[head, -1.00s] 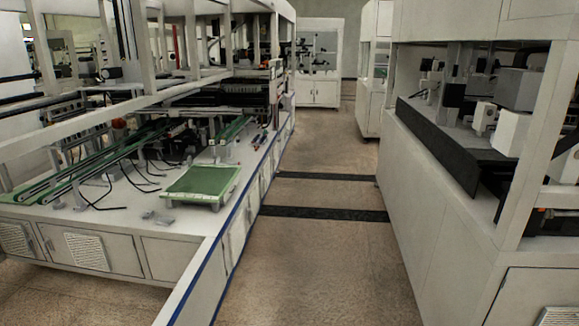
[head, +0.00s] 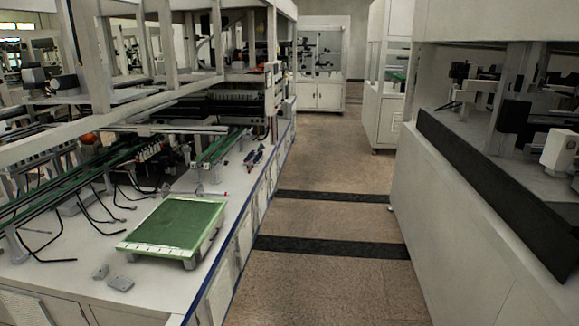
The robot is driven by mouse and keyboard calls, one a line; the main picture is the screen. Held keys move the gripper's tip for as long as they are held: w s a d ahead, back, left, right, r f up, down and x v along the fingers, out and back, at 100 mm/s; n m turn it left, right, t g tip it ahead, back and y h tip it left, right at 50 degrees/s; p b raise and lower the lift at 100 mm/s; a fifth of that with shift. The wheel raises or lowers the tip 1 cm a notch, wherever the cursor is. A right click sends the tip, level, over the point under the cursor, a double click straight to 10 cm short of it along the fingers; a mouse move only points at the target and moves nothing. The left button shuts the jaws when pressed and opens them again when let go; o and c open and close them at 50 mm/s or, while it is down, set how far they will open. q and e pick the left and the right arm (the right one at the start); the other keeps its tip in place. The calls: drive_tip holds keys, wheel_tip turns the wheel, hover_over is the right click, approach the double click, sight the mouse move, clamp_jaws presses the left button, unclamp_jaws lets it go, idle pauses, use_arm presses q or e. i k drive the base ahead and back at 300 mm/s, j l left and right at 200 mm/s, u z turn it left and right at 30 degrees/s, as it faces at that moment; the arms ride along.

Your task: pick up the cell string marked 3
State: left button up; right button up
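No cell string marked 3 can be made out in the head view, and no marking is readable. A green flat panel on a raised light frame (head: 176,226) sits on the white machine deck at the left. Neither of my grippers shows in the head view.
The white deck (head: 60,285) at left carries green conveyor rails (head: 75,184), black cables and small grey blocks (head: 119,284). A tan floor aisle (head: 320,222) with dark strips (head: 330,248) runs ahead, clear. A white machine (head: 440,215) walls the right side.

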sight(258, 157)
drive_tip(key=i, duration=3.4)
drive_tip(key=i+u, duration=0.2)
drive_tip(key=i, duration=0.3)
drive_tip(key=i+l+u, duration=0.2)
drive_tip(key=i, duration=0.25)
drive_tip(key=i+l+u, duration=0.2)
drive_tip(key=i, duration=0.25)
drive_tip(key=i+l+u, duration=0.2)
drive_tip(key=i, duration=0.25)
drive_tip(key=l, duration=0.1)
